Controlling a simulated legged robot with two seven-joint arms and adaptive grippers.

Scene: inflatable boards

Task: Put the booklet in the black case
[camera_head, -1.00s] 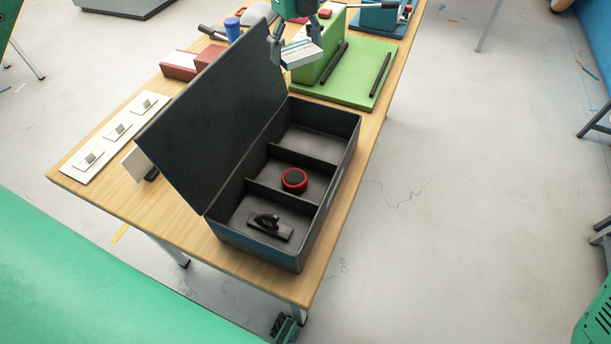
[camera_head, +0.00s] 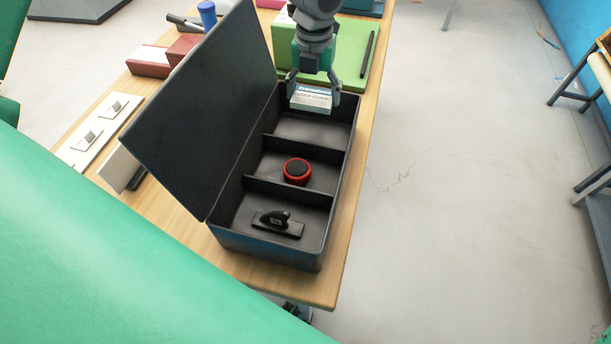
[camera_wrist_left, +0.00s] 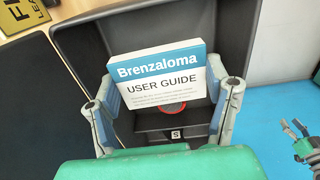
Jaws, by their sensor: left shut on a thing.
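The black case (camera_head: 322,240) stands open on the table, its lid (camera_head: 195,110) tilted up on the left. It has three compartments in a row. My left gripper (camera_head: 313,98) is shut on the booklet (camera_head: 311,97), a white and blue "User Guide", over the far compartment. The booklet (camera_wrist_left: 158,78) shows between both fingers in the left wrist view, with the case beyond it. A red and black round thing (camera_head: 297,171) lies in the middle compartment. A black piece with a raised handle (camera_head: 277,222) lies in the near one. A dark gripper (camera_wrist_left: 304,140) shows at the right edge of the left wrist view.
A green block (camera_head: 292,55) and green board (camera_head: 359,50) stand just behind the case. White panels with switches (camera_head: 100,130) and dark red boxes (camera_head: 165,60) lie left of the lid.

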